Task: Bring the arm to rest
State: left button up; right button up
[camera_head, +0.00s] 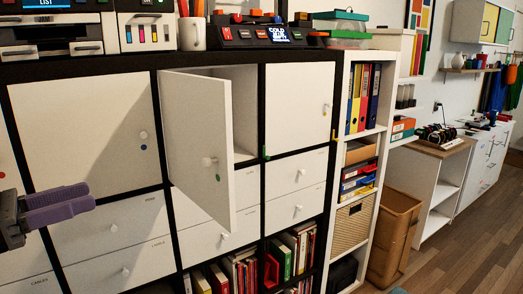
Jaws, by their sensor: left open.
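My left gripper (60,205) comes in at the left edge, in front of the cabinet's drawers. Its purple fingers point right and hold nothing that I can see. It is apart from the white cabinet door (192,140), which stands ajar to its right with a round knob. The inside of that compartment shows only in part at the right of the door. My right gripper is not in view.
The black-framed cabinet (158,130) fills the left and middle. A printer (147,32) and a cup of pencils (192,33) stand on top. A tall white shelf (338,190) with binders and a tan bin (395,235) stand right. Wooden floor (460,255) is free at the far right.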

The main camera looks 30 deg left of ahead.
pick_arm(q)
jog(key=w+a+f+m+g+y, duration=0.1)
jog(key=w+a+f+m+y, duration=0.25)
jog(key=w+f, duration=0.2)
jog(key=w+a+f+m+g+y, duration=0.1)
jog(key=w+a+f+m+y, duration=0.1)
jog(key=w+a+f+y, duration=0.3)
jog(key=w+d+f+m+g, duration=0.3)
jog(key=w+d+f+m, duration=0.35)
jog(key=w+f, duration=0.4)
jog(key=w+d+f+m+g, duration=0.3)
jog(key=w+d+f+m, duration=0.4)
jog(key=f, duration=0.6)
jog(key=s+d+f+m+g+h, duration=0.25)
jog(key=d+f+m, duration=0.45)
jog(key=d+f, duration=1.25)
jog(key=s+d+f+m+g+h, duration=0.2)
jog(key=s+d+f+g, duration=0.1)
jog(key=s+d+f, duration=0.4)
jog(key=s+d+f+m+g+h, duration=0.2)
jog(key=s+d+f, duration=0.5)
jog(key=s+d, duration=0.4)
jog(key=shift+s+d+f+g, duration=0.2)
jog(key=shift+s+g, duration=0.25)
jog(key=shift+s, duration=0.65)
jog(key=shift+a, duration=0.15)
